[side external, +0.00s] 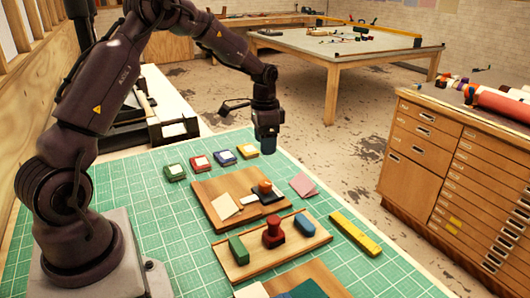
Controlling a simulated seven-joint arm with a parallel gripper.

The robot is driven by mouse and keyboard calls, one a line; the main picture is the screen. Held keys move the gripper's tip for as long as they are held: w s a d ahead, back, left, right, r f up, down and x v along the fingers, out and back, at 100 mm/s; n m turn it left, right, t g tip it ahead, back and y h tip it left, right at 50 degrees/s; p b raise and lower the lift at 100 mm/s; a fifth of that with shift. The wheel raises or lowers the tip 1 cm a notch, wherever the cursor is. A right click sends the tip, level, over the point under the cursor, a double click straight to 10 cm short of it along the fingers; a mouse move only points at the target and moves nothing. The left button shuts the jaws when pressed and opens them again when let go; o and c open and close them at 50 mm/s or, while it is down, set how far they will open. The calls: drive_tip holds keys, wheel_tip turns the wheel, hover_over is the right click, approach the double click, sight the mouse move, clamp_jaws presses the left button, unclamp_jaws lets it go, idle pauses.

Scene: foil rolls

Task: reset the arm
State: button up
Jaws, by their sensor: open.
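My arm reaches over the green gridded mat (190,240) from the left. My gripper (267,150) hangs pointing down above the back right part of the mat, higher than the things on it. It is open; the fingertips are dark and small in this view, and I see nothing held between them. Below and in front of it is a wooden board (213,190) with a pale card (224,206), a dark pad and a small orange-brown piece (265,187).
Small green (175,172), red (200,163), blue (223,158) and yellow (248,152) pads stand in a row. A wooden tray (280,258) holds a green block, a red stamp (273,232) and a blue block. A yellow bar (354,233) and pink pad (303,185) lie right.

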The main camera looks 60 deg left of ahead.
drive_tip(key=shift+r, duration=0.1)
idle(0.3)
drive_tip(key=s+d+r+n+t, duration=0.1)
drive_tip(key=s+d+r+t, duration=0.1)
drive_tip(key=s+d+r, duration=0.7)
drive_tip(key=s+d+r+n+t, duration=0.2)
drive_tip(key=s+d+r, duration=0.7)
drive_tip(key=s, duration=0.5)
drive_tip(key=shift+s+r+t, duration=0.15)
drive_tip(key=shift+s+t, duration=0.15)
drive_tip(key=shift+t, duration=0.5)
